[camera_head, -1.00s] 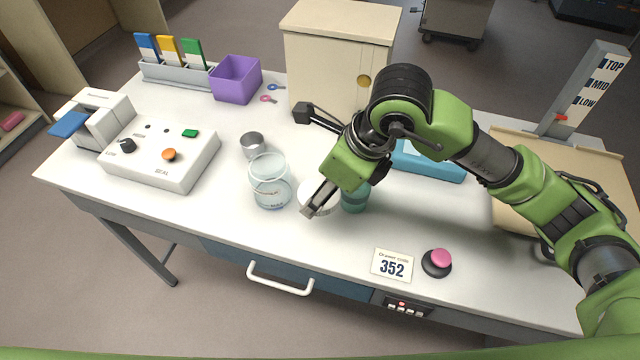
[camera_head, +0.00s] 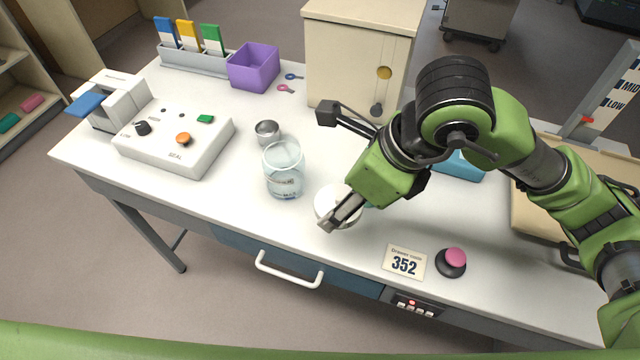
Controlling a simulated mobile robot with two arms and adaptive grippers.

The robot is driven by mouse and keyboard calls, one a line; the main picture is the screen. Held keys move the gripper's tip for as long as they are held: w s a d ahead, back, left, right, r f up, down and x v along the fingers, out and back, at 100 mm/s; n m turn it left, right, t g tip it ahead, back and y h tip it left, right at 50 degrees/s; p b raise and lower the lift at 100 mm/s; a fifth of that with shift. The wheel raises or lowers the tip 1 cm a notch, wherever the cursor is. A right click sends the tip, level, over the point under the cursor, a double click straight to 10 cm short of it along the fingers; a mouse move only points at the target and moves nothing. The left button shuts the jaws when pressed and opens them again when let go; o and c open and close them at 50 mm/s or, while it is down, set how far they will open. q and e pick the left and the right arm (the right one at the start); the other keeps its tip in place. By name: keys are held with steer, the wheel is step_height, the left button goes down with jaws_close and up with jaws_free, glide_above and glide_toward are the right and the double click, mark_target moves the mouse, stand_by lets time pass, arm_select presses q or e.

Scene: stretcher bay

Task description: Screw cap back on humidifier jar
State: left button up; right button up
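The clear glass jar (camera_head: 284,172) stands upright and open-topped on the table, with some liquid low inside. A round white cap (camera_head: 326,198) is to the right of the jar and apart from it. My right gripper (camera_head: 338,218) comes in from the right, its grey fingers across the cap. It appears shut on the cap and to hold it a little above the table; the far finger is hidden. My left gripper is out of view.
A small metal cup (camera_head: 267,132) stands behind the jar. A white control box (camera_head: 175,140) is to the left. A teal object shows partly behind my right gripper. A number card (camera_head: 404,262) and pink button (camera_head: 454,257) are at the front right.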

steer(key=s+d+f+n+g+h, duration=0.1)
steer(key=d+f+n+g+h, duration=0.1)
steer(key=d+n, duration=0.6)
steer(key=s+d+f+n+g+h, duration=0.1)
steer(key=d+n+g, duration=0.3)
steer(key=d+n, duration=0.4)
steer(key=shift+d+f+n+g+h, duration=0.35)
steer(key=shift+f+n, duration=0.25)
steer(key=shift+n, duration=3.2)
